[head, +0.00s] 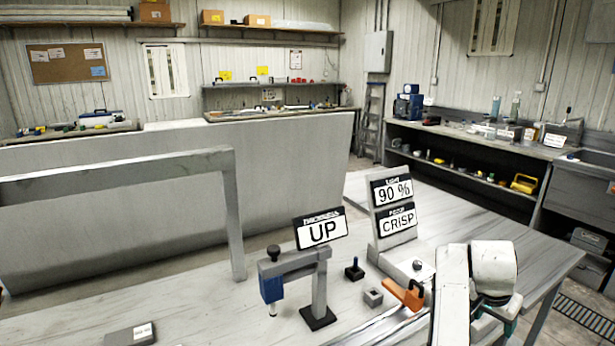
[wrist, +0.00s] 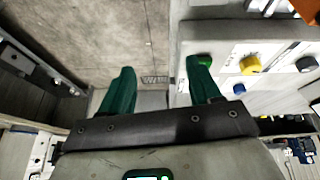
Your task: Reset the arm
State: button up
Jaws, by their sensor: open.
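My arm (head: 492,268) shows at the lower right of the head view as white links with teal and dark parts at the lower end, over the right part of the front table. In the wrist view my gripper (wrist: 161,76) has two dark green fingers, spread apart with nothing between them. Brown floor shows beyond the left finger. A light control panel (wrist: 240,87) with a yellow knob (wrist: 250,64), a green button (wrist: 204,60) and a blue knob (wrist: 239,116) lies beside and beyond the right finger. I cannot tell whether the finger touches it.
On the front table (head: 470,222), a blue-headed gauge stand (head: 271,279) has an UP sign (head: 322,230). A display post (head: 395,212) reads 90 % and CRISP. An orange handle (head: 403,294) lies close left of my arm. The table's right rear is clear.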

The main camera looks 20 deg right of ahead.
jog(key=s+a+f+n+t, duration=0.1)
jog(key=s+a+f+n, duration=0.4)
jog(key=a, duration=0.3)
jog(key=s+a+f+n, duration=0.3)
jog(key=s+a+f, duration=0.1)
jog(key=a+f, duration=0.25)
jog(key=s+a+f+n+y, duration=0.3)
jog(key=s+a+n, duration=0.4)
jog(key=s+a, duration=0.6)
jog(key=a+y, duration=0.1)
jog(key=a, duration=0.3)
jog(key=shift+s+a+y, duration=0.2)
jog(key=shift+a+y, duration=0.1)
